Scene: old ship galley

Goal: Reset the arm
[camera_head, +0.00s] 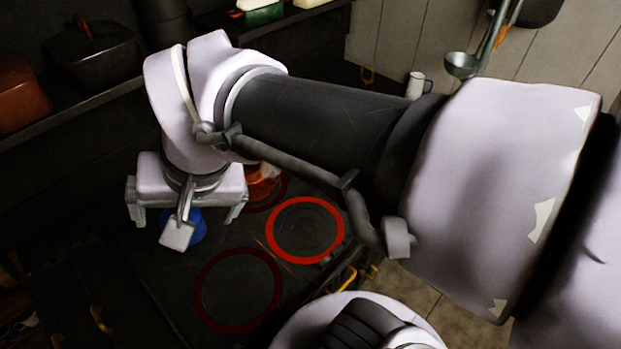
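My arm reaches from the right edge across the view to the left. My gripper (186,217) points down over the dark stove top (160,285). Its two fingers are spread wide apart, with nothing seen held between them. A blue round thing (198,228) shows below and behind the gripper, partly hidden by it; I cannot tell its kind or how far below it is.
The stove has a bright red ring (305,230) and a darker red ring (239,290). An orange-red object (262,181) is partly hidden behind my gripper. A dark lidded pot (95,55) and a copper pot (20,95) stand at upper left. A white mug (418,84) and ladle (462,65) are at the back.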

